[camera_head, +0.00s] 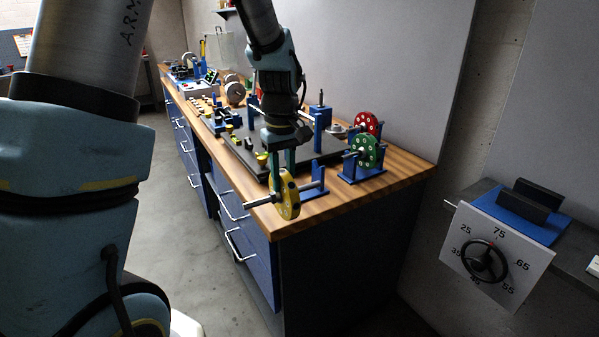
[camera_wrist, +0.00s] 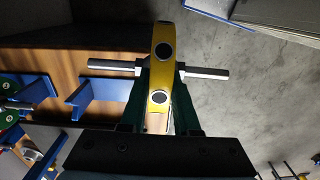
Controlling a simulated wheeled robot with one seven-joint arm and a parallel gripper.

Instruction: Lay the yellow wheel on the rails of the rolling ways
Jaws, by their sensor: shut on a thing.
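The yellow wheel (camera_head: 289,196) has dark round spots and a metal shaft through its middle. My gripper (camera_head: 281,178) points down and is shut on it, holding it near the front corner of the bench. In the wrist view, the yellow wheel (camera_wrist: 162,38) stands edge-on between the green fingers of my gripper (camera_wrist: 163,75), with its shaft sticking out both sides. A dark slab (camera_head: 325,158) with blue posts (camera_head: 318,125) lies behind my gripper. I cannot tell for sure whether it bears the rails of the rolling ways; my arm hides part of it.
An empty blue stand (camera_head: 316,187) is just right of the yellow wheel. A green wheel (camera_head: 368,151) and a red wheel (camera_head: 370,121) rest on stands further right. The wooden bench (camera_head: 405,172) has a bare right corner. A dial board (camera_head: 490,255) stands beyond it.

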